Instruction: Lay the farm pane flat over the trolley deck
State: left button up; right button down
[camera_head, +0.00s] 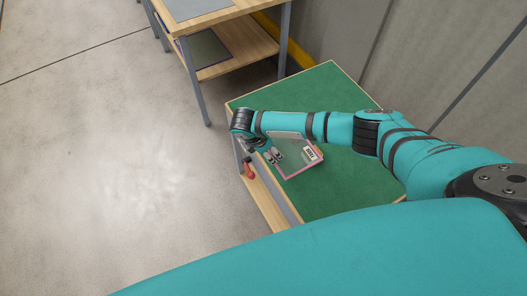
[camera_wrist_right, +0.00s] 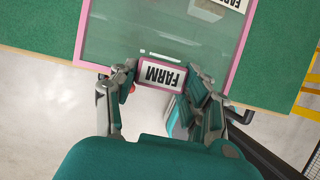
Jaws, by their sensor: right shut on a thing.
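The farm pane (camera_head: 296,160) is a clear sheet with a pink border and FARM labels. It is over the near left part of a green-topped table, and I cannot tell whether it touches the top. In the right wrist view, the pane (camera_wrist_right: 120,40) fills the top, with a FARM label (camera_wrist_right: 160,76) between the fingers. My right gripper (camera_head: 272,155) is at the pane's left edge; in the wrist view the gripper (camera_wrist_right: 162,84) is shut on the pane at that label. My left gripper is not in view. I cannot make out a trolley deck.
The green tabletop (camera_head: 345,185) has free room around the pane. A red part (camera_head: 248,170) is beside its left edge. A wooden bench (camera_head: 240,62) with grey legs stands behind, with a purple-edged pane (camera_head: 205,50) on its lower shelf. Open floor (camera_head: 110,150) lies left.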

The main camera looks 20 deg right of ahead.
aim_at(290, 146)
jog(key=d, duration=0.2)
jog(key=shift+w+d, duration=0.15)
jog(key=shift+d, duration=0.25)
jog(key=shift+w+d+f+p, duration=0.1)
jog(key=shift+w+d+p, duration=0.1)
jog(key=shift+d, duration=0.85)
jog(key=shift+w+d+f+p, duration=0.1)
jog(key=shift+w+d+p, duration=0.05)
jog(key=shift+d, duration=0.9)
jog(key=shift+f, duration=0.75)
jog(key=c, duration=0.5)
grip_release()
jog(key=shift+c, duration=0.2)
jog(key=shift+r, duration=0.1)
jog(key=v, duration=1.2)
